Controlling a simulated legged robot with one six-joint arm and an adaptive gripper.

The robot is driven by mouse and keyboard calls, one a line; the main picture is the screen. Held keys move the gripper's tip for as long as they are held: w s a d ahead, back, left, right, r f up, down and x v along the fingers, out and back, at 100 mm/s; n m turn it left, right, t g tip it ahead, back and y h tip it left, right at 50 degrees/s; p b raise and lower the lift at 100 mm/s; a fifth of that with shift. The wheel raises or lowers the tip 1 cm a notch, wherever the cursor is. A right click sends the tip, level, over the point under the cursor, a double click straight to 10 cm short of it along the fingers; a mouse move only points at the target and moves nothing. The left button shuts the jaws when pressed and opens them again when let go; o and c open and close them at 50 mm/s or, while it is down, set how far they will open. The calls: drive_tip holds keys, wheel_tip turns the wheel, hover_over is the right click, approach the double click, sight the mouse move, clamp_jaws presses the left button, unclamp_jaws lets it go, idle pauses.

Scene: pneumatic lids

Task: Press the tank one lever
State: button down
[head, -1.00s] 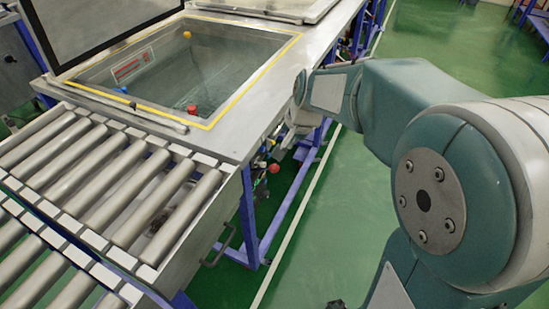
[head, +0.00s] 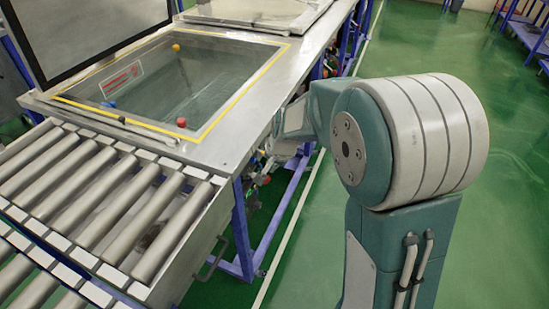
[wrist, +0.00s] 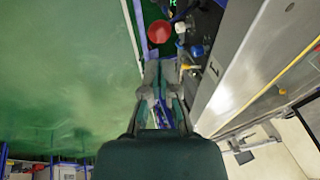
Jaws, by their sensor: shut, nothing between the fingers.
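The nearer tank (head: 230,140), with a yellow-lined rim and its lid (head: 95,30) raised, stands left of my arm in the head view. A red round knob (head: 264,180) shows below its right edge. In the wrist view a red knob (wrist: 159,32) lies just beyond the fingertips of my gripper (wrist: 161,72), with a visible gap in the picture. It looks like a lever end; which tank it serves I cannot tell. My gripper is shut and empty. In the head view its fingers are not clear beside the tank's side.
A small yellow part (wrist: 190,67) and valve fittings (wrist: 197,50) sit right of the fingers, close to the metal tank edge (wrist: 228,85). A roller conveyor (head: 90,190) fills the front left. Green floor (head: 500,200) is open to the right.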

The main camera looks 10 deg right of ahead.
sight(267, 180)
drive_tip(key=x, duration=0.5)
drive_tip(key=shift+w+a+f, duration=0.1)
drive_tip(key=shift+w+f, duration=0.1)
drive_tip(key=shift+f, duration=0.15)
